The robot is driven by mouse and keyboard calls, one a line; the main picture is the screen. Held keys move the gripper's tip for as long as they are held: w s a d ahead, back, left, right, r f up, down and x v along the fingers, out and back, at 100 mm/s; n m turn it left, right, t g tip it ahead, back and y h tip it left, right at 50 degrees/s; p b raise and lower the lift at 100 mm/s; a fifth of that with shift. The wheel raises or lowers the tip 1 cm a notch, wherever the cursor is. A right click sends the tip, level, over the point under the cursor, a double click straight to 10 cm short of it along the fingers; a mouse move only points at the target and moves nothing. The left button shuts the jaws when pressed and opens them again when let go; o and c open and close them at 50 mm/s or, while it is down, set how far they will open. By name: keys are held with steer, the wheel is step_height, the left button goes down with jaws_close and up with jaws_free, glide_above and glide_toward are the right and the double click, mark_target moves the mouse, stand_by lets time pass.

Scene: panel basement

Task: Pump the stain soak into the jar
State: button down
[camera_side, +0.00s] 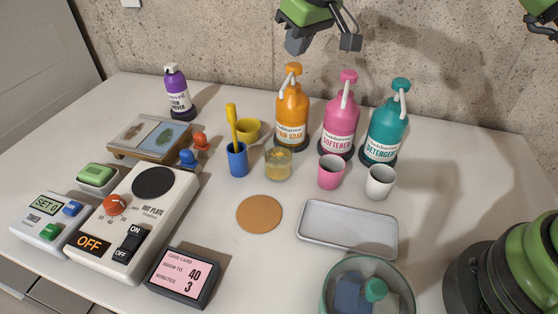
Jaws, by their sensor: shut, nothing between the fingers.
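The stain soak bottle (292,115) is orange with a pump top and stands upright at the back of the table. A clear glass jar (278,164) with yellowish content stands right in front of it, under the side of the spout. My gripper (322,43) hangs above and slightly right of the orange bottle's pump head (293,69), apart from it. Its fingers are shut and hold nothing.
Pink softener (341,125) and teal detergent (385,133) bottles stand right of the soak, with a pink cup (331,171) and white cup (380,182) before them. A blue cup (237,160) and yellow cup (248,131) stand left. A cork disc (259,214) and grey tray (347,229) lie in front.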

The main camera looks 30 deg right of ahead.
mark_target(294, 65)
steer(key=shift+f, duration=0.1)
steer(key=shift+f, duration=1.4)
steer(key=shift+r, duration=1.5)
steer(key=shift+r, duration=0.15)
steer(key=shift+r, duration=2.85)
